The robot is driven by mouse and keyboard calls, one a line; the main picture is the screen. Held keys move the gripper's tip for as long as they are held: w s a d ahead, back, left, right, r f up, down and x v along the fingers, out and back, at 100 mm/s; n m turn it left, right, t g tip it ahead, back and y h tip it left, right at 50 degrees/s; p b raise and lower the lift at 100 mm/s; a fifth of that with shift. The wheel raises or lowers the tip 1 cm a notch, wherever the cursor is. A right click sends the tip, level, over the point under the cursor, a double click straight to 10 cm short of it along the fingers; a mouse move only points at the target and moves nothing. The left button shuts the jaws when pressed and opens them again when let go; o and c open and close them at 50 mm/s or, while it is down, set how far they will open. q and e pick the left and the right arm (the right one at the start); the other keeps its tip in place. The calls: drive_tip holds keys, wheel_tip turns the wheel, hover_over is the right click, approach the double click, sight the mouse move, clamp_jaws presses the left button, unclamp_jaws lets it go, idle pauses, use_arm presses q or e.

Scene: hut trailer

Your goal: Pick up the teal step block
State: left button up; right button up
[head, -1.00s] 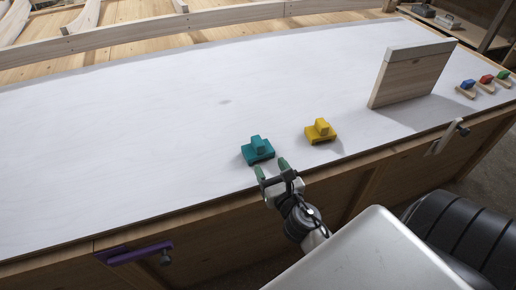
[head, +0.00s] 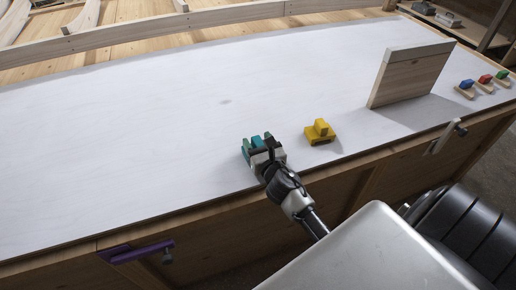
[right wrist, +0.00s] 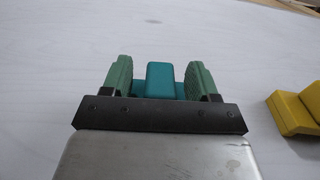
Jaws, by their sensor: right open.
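The teal step block (head: 246,149) sits on the white tabletop and is mostly hidden behind my right gripper in the head view. In the right wrist view, the teal step block (right wrist: 159,80) shows its raised step between the two green finger pads. My right gripper (head: 256,141) is open, with its fingers on either side of that step. In the right wrist view a small gap shows between my right gripper's pads (right wrist: 159,82) and the step on each side. My left gripper is not in view.
A yellow step block (head: 320,131) stands just right of my right gripper. An upright wooden board (head: 410,75) stands farther right, with small blue, red and green-topped pieces (head: 485,79) beyond it. A purple clamp (head: 137,251) is on the front edge. The white tabletop (head: 130,140) at left is clear.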

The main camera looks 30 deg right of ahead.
drive_tip(key=c, duration=1)
drive_tip(key=shift+r, duration=0.1)
